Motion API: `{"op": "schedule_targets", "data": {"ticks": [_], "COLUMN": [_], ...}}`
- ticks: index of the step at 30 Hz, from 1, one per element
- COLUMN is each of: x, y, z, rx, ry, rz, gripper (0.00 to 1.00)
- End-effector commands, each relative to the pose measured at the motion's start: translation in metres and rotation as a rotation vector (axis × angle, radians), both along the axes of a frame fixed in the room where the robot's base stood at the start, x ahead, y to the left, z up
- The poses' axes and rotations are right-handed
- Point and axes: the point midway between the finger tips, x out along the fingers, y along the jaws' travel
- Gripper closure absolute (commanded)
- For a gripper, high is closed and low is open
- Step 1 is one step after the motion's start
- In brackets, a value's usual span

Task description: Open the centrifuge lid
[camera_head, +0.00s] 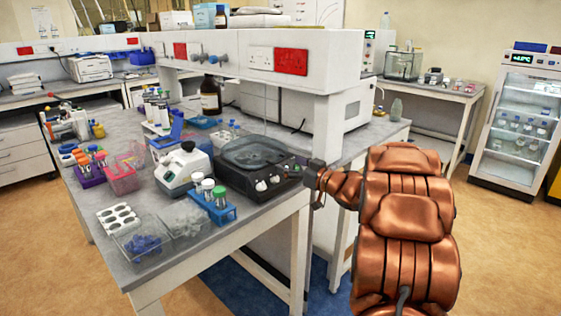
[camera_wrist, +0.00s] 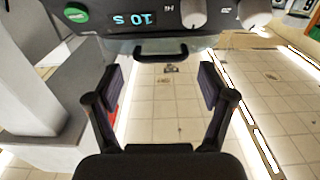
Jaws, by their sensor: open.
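The centrifuge (camera_head: 284,183) is a black box on the bench, with a round, greyish see-through lid (camera_head: 254,151) lying flat on top, apparently closed. In the wrist view its dark front panel (camera_wrist: 125,18) shows along the top, with a lit display, grey knobs and a green button. A black bar handle (camera_wrist: 148,53) sticks out below the panel. My gripper (camera_wrist: 162,88) is open and empty, with its two dark fingers apart. The handle lies ahead of the gap, not touched. In the head view my gripper (camera_head: 315,183) is just right of the centrifuge's front.
A white instrument (camera_head: 184,170) stands left of the centrifuge. A blue rack (camera_head: 219,212) with capped tubes sits in front of it. A brown bottle (camera_head: 210,97) stands behind. A white shelf post (camera_head: 325,125) rises close behind my gripper. Open floor lies right of the bench.

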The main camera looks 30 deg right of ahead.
Motion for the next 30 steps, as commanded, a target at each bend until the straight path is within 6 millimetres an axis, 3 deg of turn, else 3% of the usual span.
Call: {"op": "schedule_targets", "data": {"ticks": [9, 21, 30], "x": [0.037, 0.042, 0.042], "y": [0.010, 0.010, 0.010], "z": [0.000, 0.000, 0.000], "rx": [-0.001, -0.001, -0.001], "ry": [0.001, 0.002, 0.001], "rz": [0.002, -0.002, -0.002], "gripper": [0.19, 0.20, 0.51]}}
